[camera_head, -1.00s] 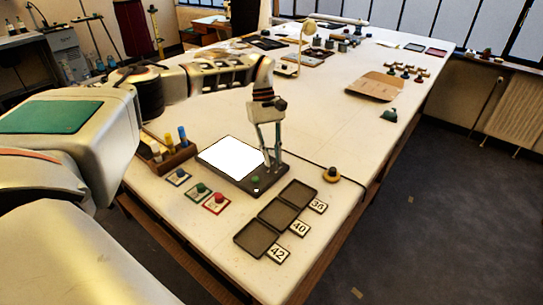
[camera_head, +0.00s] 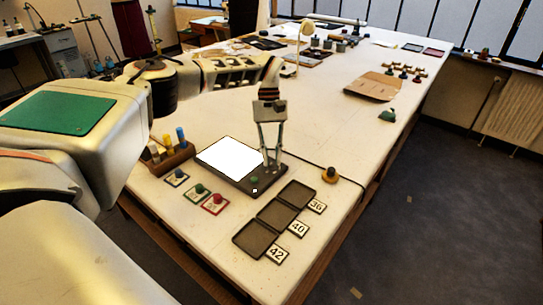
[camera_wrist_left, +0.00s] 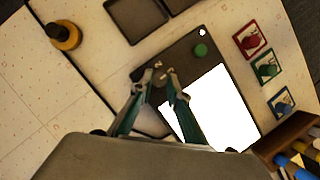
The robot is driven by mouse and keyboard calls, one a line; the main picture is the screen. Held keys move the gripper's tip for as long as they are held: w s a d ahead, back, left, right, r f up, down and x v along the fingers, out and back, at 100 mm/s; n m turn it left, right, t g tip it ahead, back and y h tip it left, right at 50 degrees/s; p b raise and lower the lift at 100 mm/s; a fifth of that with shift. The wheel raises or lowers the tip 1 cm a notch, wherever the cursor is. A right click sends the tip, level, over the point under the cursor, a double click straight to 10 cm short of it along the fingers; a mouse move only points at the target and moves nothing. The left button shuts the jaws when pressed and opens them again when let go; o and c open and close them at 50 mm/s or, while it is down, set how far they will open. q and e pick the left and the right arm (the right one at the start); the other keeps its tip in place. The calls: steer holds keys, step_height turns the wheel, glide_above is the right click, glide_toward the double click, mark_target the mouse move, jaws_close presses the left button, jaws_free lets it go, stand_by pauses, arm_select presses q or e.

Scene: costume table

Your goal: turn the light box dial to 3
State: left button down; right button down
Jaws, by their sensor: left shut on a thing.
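The light box has a dark frame (camera_head: 240,184) and a lit white panel (camera_head: 229,158); it lies flat on the table and also shows in the left wrist view (camera_wrist_left: 217,105). A green knob (camera_head: 254,181) and a small white light (camera_wrist_left: 202,32) are on its frame. My left gripper (camera_head: 270,164) points down at the frame's right end. In the left wrist view its fingertips (camera_wrist_left: 159,76) are closed around a small dial (camera_wrist_left: 159,66), mostly hidden between them. The dial's marks are not readable. My right gripper is out of view.
Three dark trays (camera_head: 283,212) beside cards 36, 40 and 42 lie right of the box. Framed coloured pieces (camera_head: 201,194) lie in front, and a wooden holder (camera_head: 174,160) stands left. A yellow-based knob (camera_head: 330,175) sits near the table edge. A cable runs behind the gripper.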

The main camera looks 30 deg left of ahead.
arm_select(q)
steer(key=c, duration=1.9)
jaws_free()
step_height(320, 180, up, 10)
steer(key=shift+r, duration=0.1)
